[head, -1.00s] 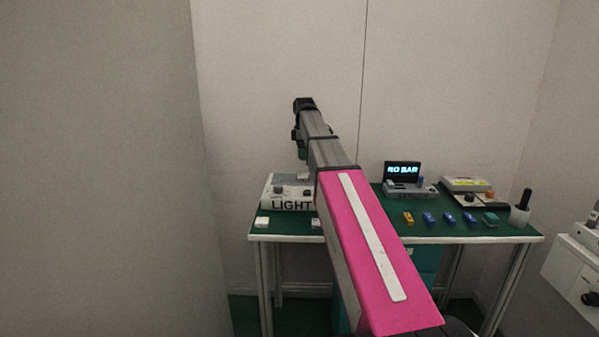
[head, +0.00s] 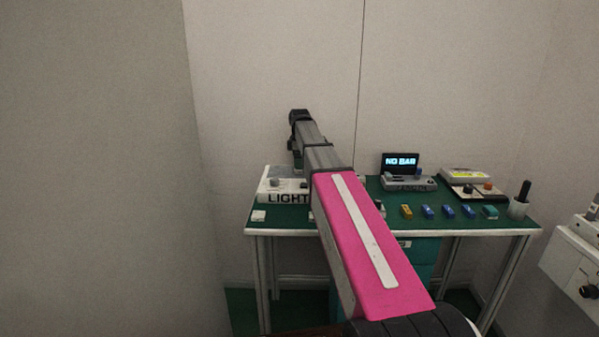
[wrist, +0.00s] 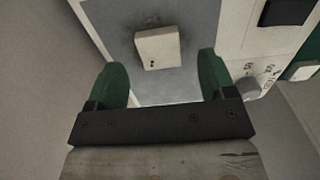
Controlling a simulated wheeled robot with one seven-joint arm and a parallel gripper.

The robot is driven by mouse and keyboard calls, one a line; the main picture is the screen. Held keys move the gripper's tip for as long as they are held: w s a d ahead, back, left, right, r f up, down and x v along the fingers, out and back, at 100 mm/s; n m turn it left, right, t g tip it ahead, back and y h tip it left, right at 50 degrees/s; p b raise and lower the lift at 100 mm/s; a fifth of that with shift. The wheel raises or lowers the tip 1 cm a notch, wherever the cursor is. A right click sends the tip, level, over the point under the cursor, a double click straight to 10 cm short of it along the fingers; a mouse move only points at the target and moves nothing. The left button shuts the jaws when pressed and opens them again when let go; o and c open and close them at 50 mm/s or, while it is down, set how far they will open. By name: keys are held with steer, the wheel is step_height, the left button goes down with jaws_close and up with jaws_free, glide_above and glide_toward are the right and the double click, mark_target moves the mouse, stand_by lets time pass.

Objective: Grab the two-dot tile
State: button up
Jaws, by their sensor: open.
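A small off-white tile with two dark dots (wrist: 158,48) shows in the wrist view, lying on a grey surface ahead of my gripper. My gripper (wrist: 163,80) has two green fingers that are apart, one to each side below the tile in the picture. The tile is not between the fingertips and nothing is held. In the head view my arm stretches over the bench, and the tile there cannot be told for sure. A small white tile (head: 258,216) lies at the bench's front left corner, its marks too small to read.
A tall pale wall stands close on the left.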

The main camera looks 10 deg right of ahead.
step_height(320, 180, down, 3)
steer(key=shift+r, duration=0.1)
steer(key=c, duration=1)
steer(key=shift+c, duration=0.2)
steer(key=shift+r, duration=0.15)
